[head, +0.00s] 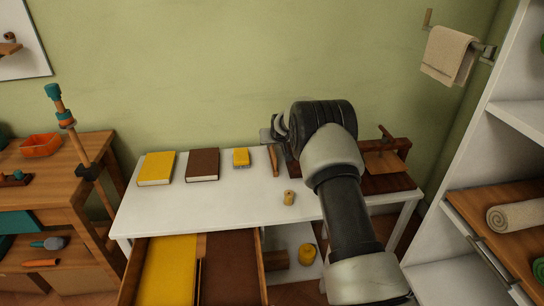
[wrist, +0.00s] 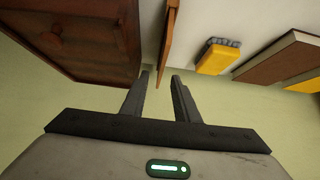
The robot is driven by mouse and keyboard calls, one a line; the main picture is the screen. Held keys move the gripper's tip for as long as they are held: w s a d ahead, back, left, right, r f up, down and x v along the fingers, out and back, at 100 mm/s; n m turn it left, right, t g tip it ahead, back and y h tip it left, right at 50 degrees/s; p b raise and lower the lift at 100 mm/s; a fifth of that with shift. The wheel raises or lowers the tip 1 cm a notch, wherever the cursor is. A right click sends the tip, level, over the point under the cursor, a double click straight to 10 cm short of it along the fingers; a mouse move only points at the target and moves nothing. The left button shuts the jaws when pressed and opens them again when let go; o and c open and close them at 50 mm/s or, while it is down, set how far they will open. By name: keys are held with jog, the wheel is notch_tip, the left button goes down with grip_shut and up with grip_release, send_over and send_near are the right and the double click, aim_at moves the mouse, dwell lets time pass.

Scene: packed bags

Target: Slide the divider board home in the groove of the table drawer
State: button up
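A thin wooden board (head: 273,160), likely the divider board, stands on edge on the white table, seen almost edge-on in the wrist view (wrist: 168,38). My gripper (wrist: 160,76) is open. In the wrist view the board's near end shows between the fingertips, with gaps on both sides; I cannot tell whether it is at their depth. In the head view my arm hides much of the gripper. The table drawer (head: 262,270) is pulled open at the front, with a yellow section at left and a brown one at right. A narrow wooden strip and dark slot lie between them; the groove is unclear.
The white table (head: 225,210) holds a yellow book (head: 156,168), a brown book (head: 202,164), a yellow block (head: 241,157) and a small wooden spool (head: 289,198). A dark wooden box-like piece (wrist: 85,35) stands close beside the board. The table's middle front is mostly clear.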

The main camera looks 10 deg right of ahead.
aim_at(272, 146)
jog(key=x, duration=0.2)
jog(key=shift+w+f, duration=0.2)
jog(key=b+x, duration=0.2)
jog(key=x, duration=0.1)
jog(key=shift+w+a+f, duration=0.15)
jog(key=shift+f, duration=0.1)
jog(key=shift+b+x, duration=0.35)
jog(key=shift+x, duration=0.4)
jog(key=shift+w+r, duration=0.1)
jog(key=shift+c, duration=0.4)
grip_shut()
